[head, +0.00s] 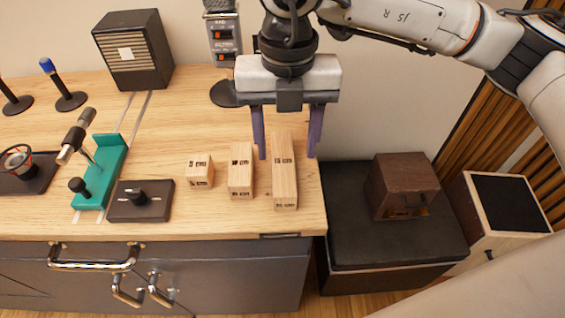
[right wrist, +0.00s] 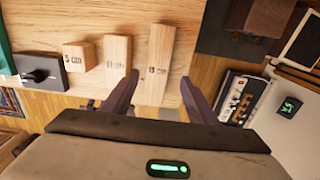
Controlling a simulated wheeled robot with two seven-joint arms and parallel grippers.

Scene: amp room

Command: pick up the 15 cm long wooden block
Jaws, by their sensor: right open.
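The longest wooden block (head: 285,185), which I take as the 15 cm one, lies on the bench near its right edge, pointing toward the front. It also shows in the right wrist view (right wrist: 155,60), with a printed label too small to read surely. My right gripper (head: 287,157) is open and empty, pointing down over this block. Its two purple fingers appear on either side of the block's far part; in the right wrist view the gripper (right wrist: 160,88) also has the block between its fingers. I cannot tell how far above the bench the fingertips are. My left gripper is out of view.
A medium block (head: 240,170) lies close left of the longest one, and a short block (head: 199,170) further left. A black knob box (head: 140,201) and a green stand (head: 103,175) are beyond. The bench ends just right of the longest block, above a dark case (head: 370,240).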

